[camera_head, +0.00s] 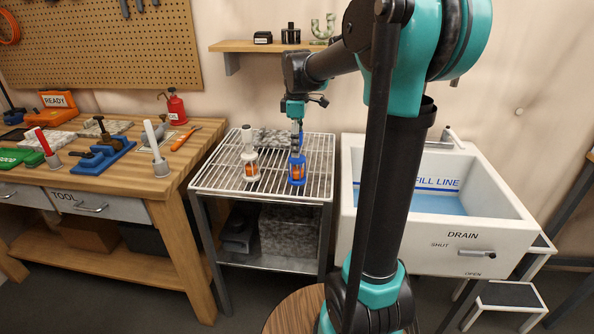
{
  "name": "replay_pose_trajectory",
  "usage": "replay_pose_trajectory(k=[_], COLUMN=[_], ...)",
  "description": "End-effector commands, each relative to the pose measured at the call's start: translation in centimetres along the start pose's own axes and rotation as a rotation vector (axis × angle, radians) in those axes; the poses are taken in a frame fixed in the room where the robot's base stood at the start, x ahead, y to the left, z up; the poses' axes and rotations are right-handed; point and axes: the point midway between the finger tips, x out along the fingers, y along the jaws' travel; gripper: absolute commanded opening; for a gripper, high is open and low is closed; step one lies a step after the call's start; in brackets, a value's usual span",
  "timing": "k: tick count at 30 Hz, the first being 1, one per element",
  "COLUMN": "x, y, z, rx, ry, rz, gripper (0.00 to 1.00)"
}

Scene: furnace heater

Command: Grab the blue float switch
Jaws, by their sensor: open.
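The blue float switch (297,171) stands upright on the white wire rack (225,189), with an orange part inside its blue frame. My gripper (297,143) points down right at its top end and overlaps it in the view. My gripper is open; the fingertips are small here, and I cannot tell whether they touch the switch or sit around it. A similar white float switch (250,160) with an orange part stands on the rack just to the left.
A wooden workbench (190,141) with tools and a red oil can (176,108) is at left. A white sink (480,236) with blue water is at right, partly behind my arm. A wooden shelf (262,46) hangs above the rack. The rack's front is clear.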

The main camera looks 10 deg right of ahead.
Motion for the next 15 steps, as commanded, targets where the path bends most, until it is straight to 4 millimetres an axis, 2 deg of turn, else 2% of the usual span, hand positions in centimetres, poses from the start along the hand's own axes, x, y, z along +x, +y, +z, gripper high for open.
replay_pose_trajectory(k=[3, 15], x=[-0.02, -0.04], y=[0.0, 0.0], z=[0.0, 0.0], rx=[0.0, 0.0], ry=[0.0, 0.0], rz=[0.0, 0.0], gripper=[0.54, 0.04])
